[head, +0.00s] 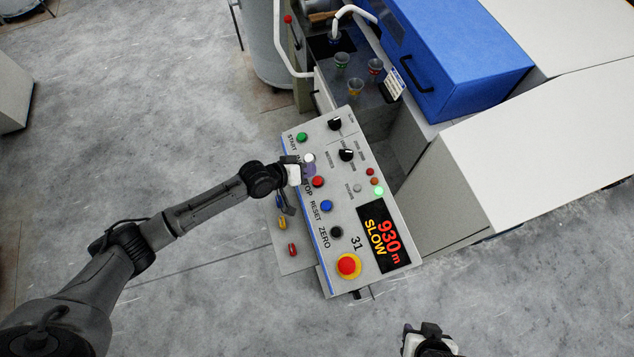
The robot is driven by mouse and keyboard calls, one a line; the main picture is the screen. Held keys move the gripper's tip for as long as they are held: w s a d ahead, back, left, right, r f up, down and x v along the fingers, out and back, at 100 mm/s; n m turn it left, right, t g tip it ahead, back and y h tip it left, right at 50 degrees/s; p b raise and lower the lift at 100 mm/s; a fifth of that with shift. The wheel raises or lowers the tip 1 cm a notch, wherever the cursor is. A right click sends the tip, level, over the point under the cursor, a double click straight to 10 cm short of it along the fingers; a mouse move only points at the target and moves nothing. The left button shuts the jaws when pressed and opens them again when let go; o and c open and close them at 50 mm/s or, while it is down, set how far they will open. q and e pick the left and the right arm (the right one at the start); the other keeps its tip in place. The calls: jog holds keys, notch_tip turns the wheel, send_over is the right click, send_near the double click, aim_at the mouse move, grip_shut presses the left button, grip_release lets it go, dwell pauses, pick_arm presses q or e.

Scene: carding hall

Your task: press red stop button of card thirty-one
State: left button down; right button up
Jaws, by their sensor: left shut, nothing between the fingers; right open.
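The grey control panel (352,215) marked 31 stands at the picture's middle. Its red stop button (317,181) sits in the left column, below a white button (308,157) and above the blue reset button (326,205). My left gripper (303,172) is shut and empty at the panel's left edge, its tip close to the red and white buttons. I cannot tell whether it touches either. It partly covers the lettering beside them. My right gripper (428,338) is open at the bottom edge, away from the panel and partly out of frame.
A large red emergency knob on a yellow base (348,266) is at the panel's lower end. Small cups (355,88) and a blue cover (455,55) are behind.

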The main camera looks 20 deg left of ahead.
aim_at(313, 181)
pick_arm(q)
jog(key=f+b, duration=0.1)
jog(key=f, duration=0.1)
jog(key=f+b, duration=0.1)
jog(key=f, duration=0.1)
jog(key=shift+w+d+b, duration=0.3)
jog(key=shift+d, duration=0.1)
jog(key=shift+f, duration=0.1)
dwell(0.7)
dwell(0.7)
jog(key=shift+f, duration=0.1)
jog(key=shift+w+d+f+b, duration=0.1)
jog(key=shift+f+b, duration=0.2)
jog(key=shift+b, duration=0.05)
dwell(0.3)
